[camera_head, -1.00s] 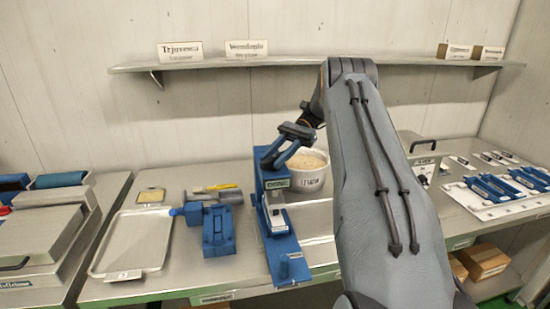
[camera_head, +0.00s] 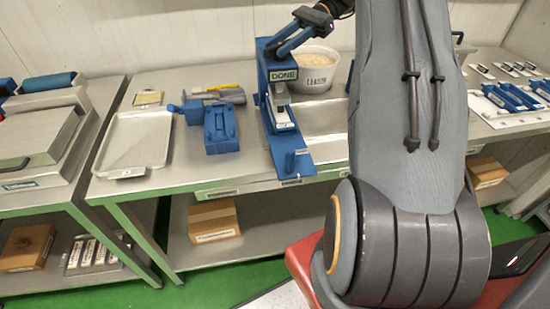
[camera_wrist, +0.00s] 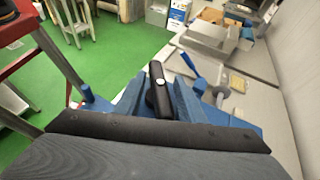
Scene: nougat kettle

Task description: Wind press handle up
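The blue press (camera_head: 272,90) stands on the steel bench with a DONE label on its front. It has a long blue base plate reaching toward the bench's front edge. My gripper (camera_head: 285,42) is at the top of the press. In the wrist view the dark press handle (camera_wrist: 158,92) lies between the two fingers of my gripper (camera_wrist: 157,88), which appear shut on it. The handle's joint to the press is mostly hidden in both views.
A white tub (camera_head: 315,70) stands just behind the press. A blue fixture (camera_head: 220,128) and a metal tray (camera_head: 135,143) are to its left. My arm covers the bench to the right. Cardboard boxes (camera_head: 213,221) sit on the lower shelf.

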